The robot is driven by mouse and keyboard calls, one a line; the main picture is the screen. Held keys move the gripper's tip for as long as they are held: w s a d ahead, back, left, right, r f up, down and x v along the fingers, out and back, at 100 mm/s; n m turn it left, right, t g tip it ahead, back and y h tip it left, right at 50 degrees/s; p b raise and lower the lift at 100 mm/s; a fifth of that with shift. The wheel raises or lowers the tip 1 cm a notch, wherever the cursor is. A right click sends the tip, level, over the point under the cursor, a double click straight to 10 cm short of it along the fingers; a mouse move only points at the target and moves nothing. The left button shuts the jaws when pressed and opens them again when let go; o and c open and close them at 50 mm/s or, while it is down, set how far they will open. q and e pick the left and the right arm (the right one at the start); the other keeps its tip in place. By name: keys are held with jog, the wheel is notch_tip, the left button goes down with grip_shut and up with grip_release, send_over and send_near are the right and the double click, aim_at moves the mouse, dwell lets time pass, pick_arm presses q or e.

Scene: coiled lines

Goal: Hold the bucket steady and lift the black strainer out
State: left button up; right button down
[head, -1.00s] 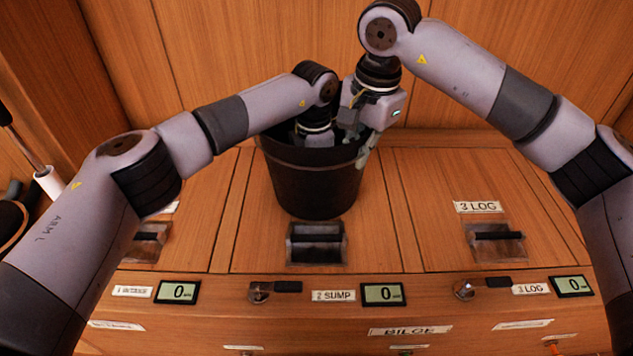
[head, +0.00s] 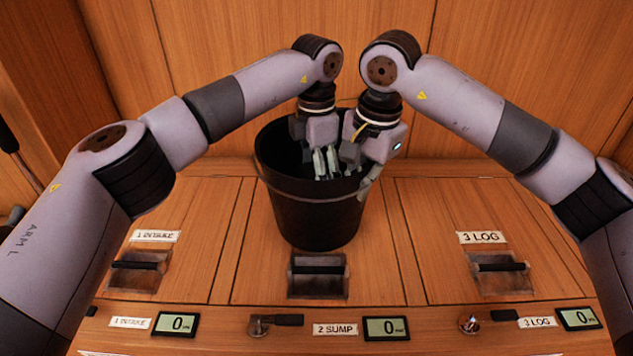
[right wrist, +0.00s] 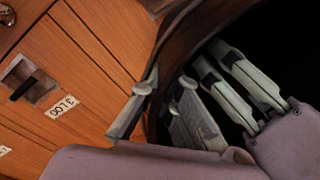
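The black bucket (head: 312,218) stands upright on the wooden counter, its open top facing up. My right gripper (head: 358,170) is at its right rim with one finger outside the wall and one inside. In the right wrist view, the bucket wall (right wrist: 156,122) runs between the two fingers and looks pinched. My left gripper (head: 326,166) points down into the bucket's mouth, fingers close together and roughly parallel. They also show in the right wrist view (right wrist: 236,88). I cannot make out the black strainer against the dark interior, nor whether the left fingers hold anything.
Wooden hatches with recessed latches surround the bucket: one latch (head: 318,277) in front, one (head: 138,272) at left, one (head: 500,272) at right. Small displays (head: 386,327) and key switches line the front edge. A wooden wall stands close behind. The counter beside the bucket is clear.

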jog(key=c, duration=1.7)
grip_release()
